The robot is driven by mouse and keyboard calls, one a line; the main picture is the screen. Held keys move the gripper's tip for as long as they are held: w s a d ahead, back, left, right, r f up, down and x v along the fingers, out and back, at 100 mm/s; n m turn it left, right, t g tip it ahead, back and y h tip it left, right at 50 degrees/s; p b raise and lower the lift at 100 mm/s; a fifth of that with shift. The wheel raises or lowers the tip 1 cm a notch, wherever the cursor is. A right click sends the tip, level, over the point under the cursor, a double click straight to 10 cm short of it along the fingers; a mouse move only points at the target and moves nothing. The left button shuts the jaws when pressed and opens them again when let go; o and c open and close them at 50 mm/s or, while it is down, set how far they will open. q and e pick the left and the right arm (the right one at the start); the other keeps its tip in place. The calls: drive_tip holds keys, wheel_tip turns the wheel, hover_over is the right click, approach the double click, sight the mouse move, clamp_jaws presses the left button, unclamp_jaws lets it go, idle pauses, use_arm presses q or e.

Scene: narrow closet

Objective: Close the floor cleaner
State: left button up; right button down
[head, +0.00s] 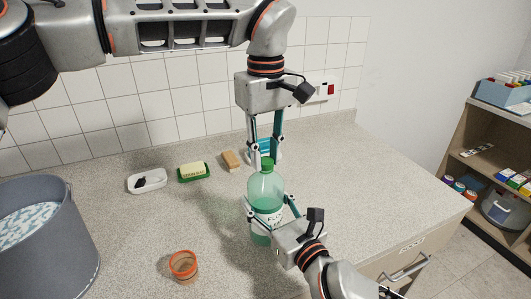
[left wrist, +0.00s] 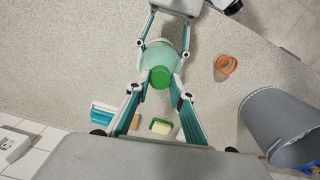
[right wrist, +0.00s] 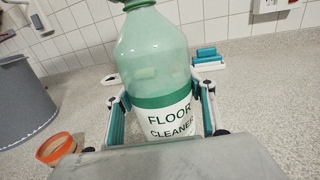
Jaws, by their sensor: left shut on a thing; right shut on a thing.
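The floor cleaner bottle (head: 266,192) is translucent green with a white label, and stands upright on the counter. Its label reads FLOOR CLEANER in the right wrist view (right wrist: 160,60). A green cap (head: 267,163) sits at the top of its neck; it also shows in the left wrist view (left wrist: 160,77). My left gripper (head: 264,164) comes down from above and is shut on the cap. My right gripper (head: 268,212) comes from the front and is shut around the bottle's body. Whether the cap is fully seated on the neck cannot be told.
A grey bucket (head: 60,240) stands at the left. An orange-rimmed cup (head: 184,266) is at the front. A white dish (head: 147,181), a soap on a green tray (head: 194,172), a sponge (head: 231,161) and a blue-and-white brush (right wrist: 208,58) lie near the tiled wall. The counter's right side is clear.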

use_arm(q)
drive_tip(key=m, duration=0.3)
drive_tip(key=shift+m, duration=0.3)
drive_tip(key=m, duration=0.5)
drive_tip(key=o, duration=0.7)
drive_tip(key=shift+c, duration=0.2)
drive_tip(key=shift+r, duration=2.25)
drive_tip(key=shift+c, duration=0.4)
